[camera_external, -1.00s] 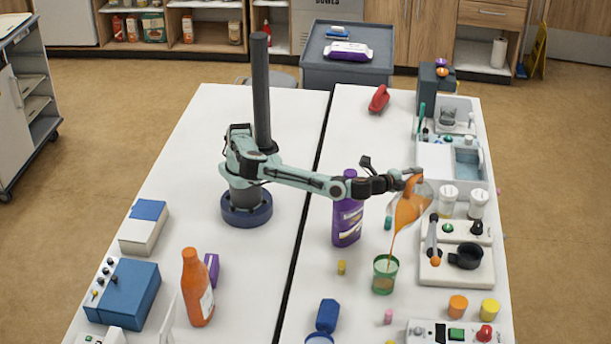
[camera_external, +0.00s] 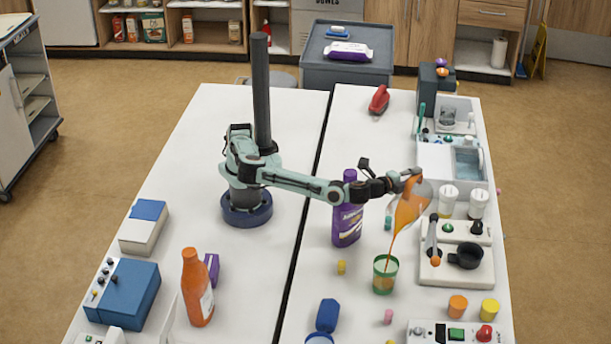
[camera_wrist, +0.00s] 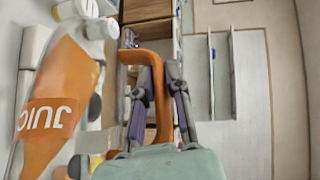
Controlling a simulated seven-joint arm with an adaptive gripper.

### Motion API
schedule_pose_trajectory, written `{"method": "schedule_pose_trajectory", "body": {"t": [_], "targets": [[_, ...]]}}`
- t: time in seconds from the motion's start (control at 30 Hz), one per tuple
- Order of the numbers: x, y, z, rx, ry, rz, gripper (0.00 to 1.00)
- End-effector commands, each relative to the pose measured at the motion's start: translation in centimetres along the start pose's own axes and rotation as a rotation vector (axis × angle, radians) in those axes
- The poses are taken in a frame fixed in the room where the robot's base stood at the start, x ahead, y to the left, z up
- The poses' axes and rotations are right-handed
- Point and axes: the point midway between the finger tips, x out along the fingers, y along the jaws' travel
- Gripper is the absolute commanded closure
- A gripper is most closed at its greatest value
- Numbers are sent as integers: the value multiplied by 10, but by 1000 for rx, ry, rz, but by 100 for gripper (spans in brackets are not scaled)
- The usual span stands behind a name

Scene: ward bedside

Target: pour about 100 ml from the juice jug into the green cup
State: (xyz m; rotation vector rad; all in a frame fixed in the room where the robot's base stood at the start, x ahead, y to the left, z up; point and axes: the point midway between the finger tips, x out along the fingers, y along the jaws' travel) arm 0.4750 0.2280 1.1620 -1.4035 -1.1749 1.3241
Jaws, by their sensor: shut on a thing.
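The juice jug (camera_external: 411,207) holds orange juice and is tilted, spout down to the left, above the green cup. It also shows in the wrist view (camera_wrist: 62,95) with its printed label and orange handle. My gripper (camera_external: 408,176) is shut on the jug's handle; its fingers show around the handle in the wrist view (camera_wrist: 158,100). A thin orange stream runs from the jug down into the green cup (camera_external: 385,274). The green cup stands upright on the table with orange juice inside; its exact level is hard to read.
A purple bottle (camera_external: 347,215) stands left of the stream, beneath my forearm. A white panel with a black pan (camera_external: 465,256) lies to the right, near two white-lidded jars (camera_external: 478,204). Small caps and a blue bottle (camera_external: 327,316) lie toward the front.

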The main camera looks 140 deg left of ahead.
Motion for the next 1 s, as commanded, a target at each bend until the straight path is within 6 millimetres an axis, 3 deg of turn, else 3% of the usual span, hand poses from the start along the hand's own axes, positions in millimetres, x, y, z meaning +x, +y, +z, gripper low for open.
{"method": "schedule_pose_trajectory", "body": {"t": [1.0], "targets": [[-6,4,-1,21,0,-55,100]]}}
